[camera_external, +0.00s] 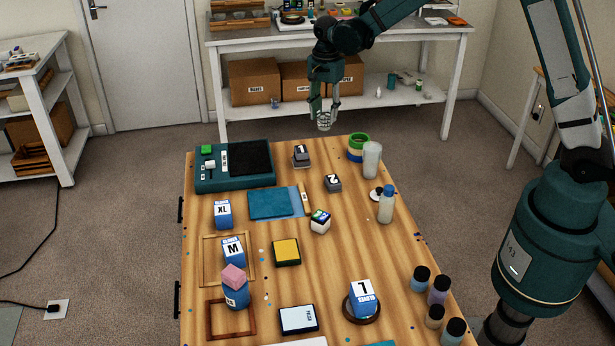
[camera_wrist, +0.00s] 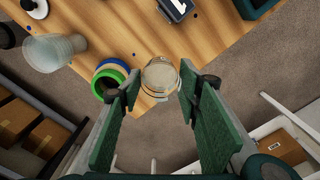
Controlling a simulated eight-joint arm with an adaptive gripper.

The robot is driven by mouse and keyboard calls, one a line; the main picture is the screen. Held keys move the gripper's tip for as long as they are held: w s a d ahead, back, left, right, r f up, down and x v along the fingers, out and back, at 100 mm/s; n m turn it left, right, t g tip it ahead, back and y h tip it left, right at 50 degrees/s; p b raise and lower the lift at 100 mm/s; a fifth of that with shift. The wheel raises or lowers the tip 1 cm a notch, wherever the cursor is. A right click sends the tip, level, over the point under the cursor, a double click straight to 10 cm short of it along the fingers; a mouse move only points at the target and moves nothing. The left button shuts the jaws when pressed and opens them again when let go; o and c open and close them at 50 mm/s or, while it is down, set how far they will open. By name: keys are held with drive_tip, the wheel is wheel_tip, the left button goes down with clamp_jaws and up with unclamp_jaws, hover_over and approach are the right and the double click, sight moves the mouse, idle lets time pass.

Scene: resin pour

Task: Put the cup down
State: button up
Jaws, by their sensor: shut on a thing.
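A clear cup (camera_external: 324,121) is in my gripper (camera_external: 329,104) above the far edge of the wooden table (camera_external: 225,312). The cup also shows in the wrist view (camera_wrist: 160,78) between the tips of my gripper's green fingers (camera_wrist: 160,92), which are shut on it. In the wrist view it overlaps the table's edge, with floor below. How high it hangs above the table top is hard to tell.
Near the far right corner stand tape rolls (camera_external: 358,146) and a stack of translucent cups (camera_external: 372,160). Blocks marked 1 (camera_external: 301,155) and 2 (camera_external: 333,183) stand nearby. A dark scale (camera_external: 236,166) lies far left. Some bare wood lies between these.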

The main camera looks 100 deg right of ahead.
sight(325, 125)
drive_tip(key=shift+s+d+f, duration=0.1)
drive_tip(key=shift+s+d, duration=0.1)
drive_tip(key=shift+d, duration=0.35)
drive_tip(key=shift+s+d, duration=0.15)
drive_tip(key=shift+d, duration=0.35)
drive_tip(key=shift+f, duration=0.15)
drive_tip(key=shift+f, duration=3)
drive_tip(key=shift+f, duration=0.1)
drive_tip(key=shift+f, duration=1.75)
drive_tip(key=shift+f, duration=0.25)
drive_tip(key=o, duration=0.9)
drive_tip(key=shift+r, duration=0.25)
